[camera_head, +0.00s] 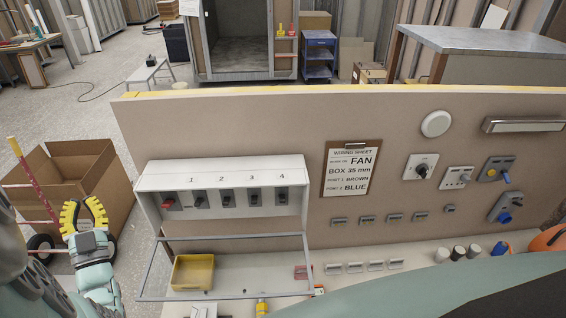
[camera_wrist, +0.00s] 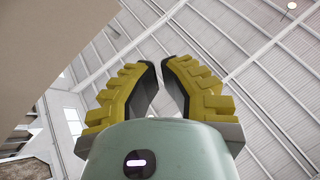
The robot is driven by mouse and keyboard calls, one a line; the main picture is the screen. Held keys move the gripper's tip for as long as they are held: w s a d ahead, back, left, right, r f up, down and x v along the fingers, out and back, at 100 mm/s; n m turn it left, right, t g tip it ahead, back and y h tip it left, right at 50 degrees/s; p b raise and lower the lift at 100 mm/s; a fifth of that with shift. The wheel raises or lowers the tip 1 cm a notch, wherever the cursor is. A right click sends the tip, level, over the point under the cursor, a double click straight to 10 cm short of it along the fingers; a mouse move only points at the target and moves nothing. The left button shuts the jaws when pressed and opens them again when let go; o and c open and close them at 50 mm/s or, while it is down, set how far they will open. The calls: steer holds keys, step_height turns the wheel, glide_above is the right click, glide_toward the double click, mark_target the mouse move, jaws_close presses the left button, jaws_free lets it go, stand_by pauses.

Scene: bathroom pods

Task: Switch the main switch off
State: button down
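A white breaker box (camera_head: 222,174) stands at the left of the upright board. A red switch (camera_head: 169,203) sits at its left end, without a number. Dark switches (camera_head: 227,198) numbered 1 to 4 stand to its right. The red switch's on or off position is too small to tell. A thin grey frame (camera_head: 222,236), seemingly a clear cover, extends forward below the switches. My gripper (camera_head: 84,204) has yellow ribbed fingers and is left of the box, apart from it. It points up, empty, with a gap between the fingertips (camera_wrist: 158,62) in the wrist view.
A yellow bin (camera_head: 193,272) sits on the bench below the box. The board also carries a wiring sheet (camera_head: 345,169), a rotary switch (camera_head: 420,167) and sockets (camera_head: 456,178). An open cardboard box (camera_head: 80,180) is on the floor beside my gripper.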

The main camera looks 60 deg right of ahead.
steer(key=d+f+g, duration=0.5)
steer(key=d+f, duration=0.1)
steer(key=f, duration=0.2)
steer(key=m+g+b, duration=0.1)
steer(key=g, duration=0.5)
glide_toward(169, 205)
steer(key=shift+r+h, duration=0.3)
steer(key=shift+r, duration=0.5)
steer(key=shift+w, duration=0.1)
steer(key=shift+b+x, duration=1.65)
steer(key=shift+x, duration=2.75)
steer(key=shift+w+d, duration=0.35)
steer(key=shift+d, duration=0.1)
steer(key=shift+r, duration=0.1)
